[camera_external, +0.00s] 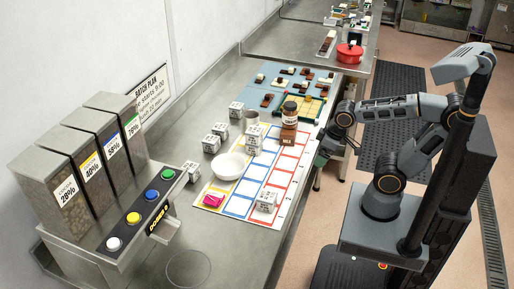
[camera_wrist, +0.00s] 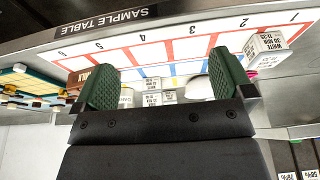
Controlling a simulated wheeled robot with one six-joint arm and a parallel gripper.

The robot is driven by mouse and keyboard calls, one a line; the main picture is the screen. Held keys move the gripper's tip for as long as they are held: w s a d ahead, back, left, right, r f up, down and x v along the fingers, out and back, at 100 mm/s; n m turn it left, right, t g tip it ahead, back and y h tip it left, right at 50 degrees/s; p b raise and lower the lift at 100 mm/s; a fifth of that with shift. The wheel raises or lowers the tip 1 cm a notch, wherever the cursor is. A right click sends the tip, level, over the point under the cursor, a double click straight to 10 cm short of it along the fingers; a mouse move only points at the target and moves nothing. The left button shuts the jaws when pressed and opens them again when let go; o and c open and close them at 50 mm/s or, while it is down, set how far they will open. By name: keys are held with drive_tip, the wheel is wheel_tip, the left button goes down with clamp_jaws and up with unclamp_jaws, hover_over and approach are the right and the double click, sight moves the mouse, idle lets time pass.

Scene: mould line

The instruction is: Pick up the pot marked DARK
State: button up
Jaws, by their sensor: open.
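I cannot read the word DARK on anything. A dark brown jar with a pale label (camera_external: 290,111) stands at the right side of the sample sheet, its writing too small to read. It looks to be on or just behind a brown block marked MILK (camera_external: 288,137). In the wrist view a brown piece with similar lettering (camera_wrist: 80,77) shows left of my fingers, partly hidden. My gripper (camera_external: 325,150) is at the table's right edge, to the right of and nearer than the jar, apart from it. In the wrist view its green fingers (camera_wrist: 164,82) are wide apart with nothing gripped.
The numbered sample sheet (camera_external: 234,206) holds a white bowl (camera_external: 229,166), a pink packet (camera_external: 214,199) and a white labelled cube (camera_external: 265,201). Several similar cubes (camera_external: 219,131) and a grey cup (camera_external: 251,118) stand left of the jar. A board with tiles (camera_external: 268,99) lies behind.

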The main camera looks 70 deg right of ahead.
drive_tip(key=w+d+r+t+p, duration=0.1)
drive_tip(key=w+r+t, duration=0.2)
drive_tip(key=w, duration=0.9)
drive_tip(key=m+t+h, duration=0.5)
hover_over(245, 116)
drive_tip(key=s+a, duration=0.2)
drive_tip(key=s, duration=0.4)
drive_tip(key=shift+f, duration=1.5)
drive_tip(key=shift+w+f+n+b, duration=0.15)
drive_tip(key=shift+f+b, duration=0.15)
drive_tip(key=shift+f, duration=0.35)
drive_tip(key=shift+w+f+n+b, duration=0.15)
drive_tip(key=shift+f+b, duration=0.15)
drive_tip(key=shift+f, duration=0.3)
drive_tip(key=x, duration=0.2)
drive_tip(key=shift+w+f, duration=0.2)
drive_tip(key=shift+f, duration=0.1)
drive_tip(key=shift+w+d+f, duration=0.1)
drive_tip(key=shift+w, duration=0.1)
